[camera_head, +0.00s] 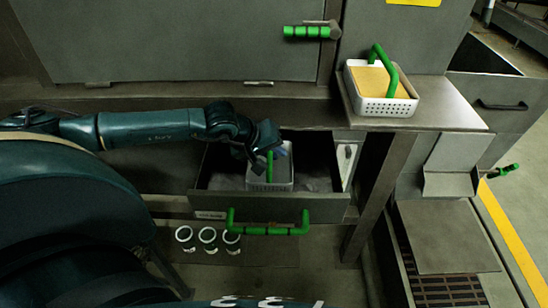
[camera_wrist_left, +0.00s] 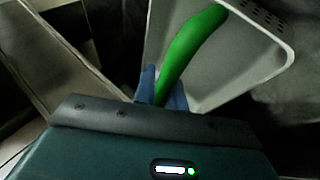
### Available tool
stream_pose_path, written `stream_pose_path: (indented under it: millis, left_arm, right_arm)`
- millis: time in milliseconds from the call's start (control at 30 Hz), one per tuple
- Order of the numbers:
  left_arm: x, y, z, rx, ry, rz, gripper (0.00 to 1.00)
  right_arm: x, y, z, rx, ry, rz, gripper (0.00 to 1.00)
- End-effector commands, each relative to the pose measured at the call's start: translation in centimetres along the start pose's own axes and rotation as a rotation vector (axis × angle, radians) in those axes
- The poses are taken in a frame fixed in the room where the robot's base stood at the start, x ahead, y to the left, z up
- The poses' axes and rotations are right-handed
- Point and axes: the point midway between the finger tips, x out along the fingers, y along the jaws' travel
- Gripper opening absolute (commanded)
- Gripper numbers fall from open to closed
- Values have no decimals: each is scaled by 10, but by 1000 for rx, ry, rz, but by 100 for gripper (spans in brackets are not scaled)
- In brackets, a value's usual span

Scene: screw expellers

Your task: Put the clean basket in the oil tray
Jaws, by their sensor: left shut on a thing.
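A clean-looking, empty white basket (camera_head: 270,187) with a green handle is at the open drawer-like tray (camera_head: 215,200), in its middle part; I cannot tell if it touches the bottom. My left gripper (camera_head: 268,152) is above the basket, shut on its green handle. In the left wrist view the blue fingertips (camera_wrist_left: 162,92) close around the handle (camera_wrist_left: 190,50), and the basket's pale inside (camera_wrist_left: 225,65) looks empty. The gripper hides part of the basket's back in the head view. My right gripper is not in view.
A second white basket (camera_head: 383,106) with yellowish contents and a green handle stands on the metal shelf (camera_head: 440,112) at the right. The tray's front has a green bar handle (camera_head: 270,230). A post (camera_head: 375,195) stands right of the tray.

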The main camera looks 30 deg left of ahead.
Motion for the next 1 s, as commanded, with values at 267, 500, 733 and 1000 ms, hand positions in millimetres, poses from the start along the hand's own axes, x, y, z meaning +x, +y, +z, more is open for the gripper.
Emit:
stream_pose_path:
  millis: [267,500,733,1000]
  left_arm:
    - [18,-13,7,-2,1,1,0]
    - [19,-14,8,-1,0,0,15]
    - [19,-14,8,-1,0,0,33]
    - [18,-13,7,-1,0,0,34]
  right_arm:
    - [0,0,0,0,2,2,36]
    - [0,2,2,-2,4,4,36]
    - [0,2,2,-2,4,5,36]
    - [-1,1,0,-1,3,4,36]
